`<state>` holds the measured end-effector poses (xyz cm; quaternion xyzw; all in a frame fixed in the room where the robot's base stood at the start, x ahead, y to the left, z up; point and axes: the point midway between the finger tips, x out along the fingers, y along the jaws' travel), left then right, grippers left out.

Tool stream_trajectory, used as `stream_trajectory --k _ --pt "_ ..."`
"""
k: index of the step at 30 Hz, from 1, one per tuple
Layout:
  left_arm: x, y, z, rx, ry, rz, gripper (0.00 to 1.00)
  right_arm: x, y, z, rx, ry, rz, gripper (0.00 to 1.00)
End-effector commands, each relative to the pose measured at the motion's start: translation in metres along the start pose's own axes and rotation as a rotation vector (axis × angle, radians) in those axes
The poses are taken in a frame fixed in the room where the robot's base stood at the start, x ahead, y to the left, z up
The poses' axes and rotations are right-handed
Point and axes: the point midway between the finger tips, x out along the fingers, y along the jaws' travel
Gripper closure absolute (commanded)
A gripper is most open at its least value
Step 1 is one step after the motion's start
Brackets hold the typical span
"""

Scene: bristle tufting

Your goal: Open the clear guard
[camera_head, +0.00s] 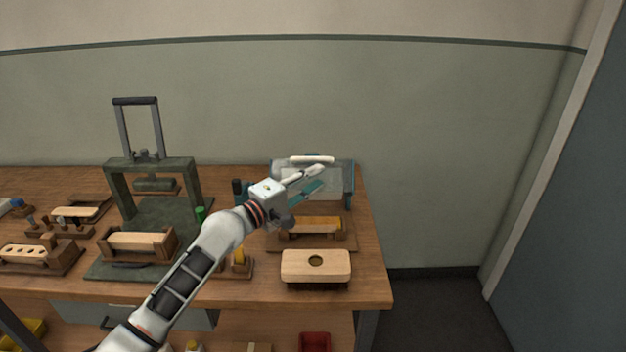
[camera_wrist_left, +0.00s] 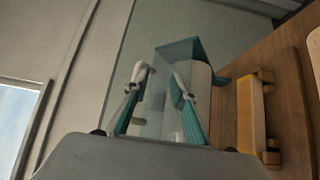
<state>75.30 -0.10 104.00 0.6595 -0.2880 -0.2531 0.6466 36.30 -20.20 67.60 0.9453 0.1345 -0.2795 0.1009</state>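The clear guard (camera_head: 341,177) is a see-through panel in a teal frame at the back right of the bench, with a white bar along its top. It looks roughly upright, behind a wooden fixture with a yellow-orange block (camera_head: 318,224). My left gripper (camera_head: 320,177) is in front of the guard, its two fingers apart and nothing seen between them. In the left wrist view the fingers (camera_wrist_left: 162,88) are also spread, with the guard (camera_wrist_left: 178,52) beyond them. Contact with the guard cannot be told. My right gripper is not in view.
A wooden brush block (camera_head: 316,266) lies at the bench's front right. A dark green press (camera_head: 152,165) with a tall handle stands left. Wooden holders (camera_head: 140,242) and small tools fill the left side. The bench's right edge is close to the guard.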

Motion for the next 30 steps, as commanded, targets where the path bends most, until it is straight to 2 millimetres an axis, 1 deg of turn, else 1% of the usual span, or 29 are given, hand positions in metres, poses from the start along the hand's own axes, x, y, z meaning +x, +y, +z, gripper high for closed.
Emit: stream_trajectory --k 15,30 --pt "-0.028 0.013 -0.003 0.001 0.001 0.000 0.74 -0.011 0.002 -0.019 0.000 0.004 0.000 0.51" --pt "-0.057 0.025 -0.005 0.000 0.001 0.002 0.74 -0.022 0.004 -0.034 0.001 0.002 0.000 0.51"
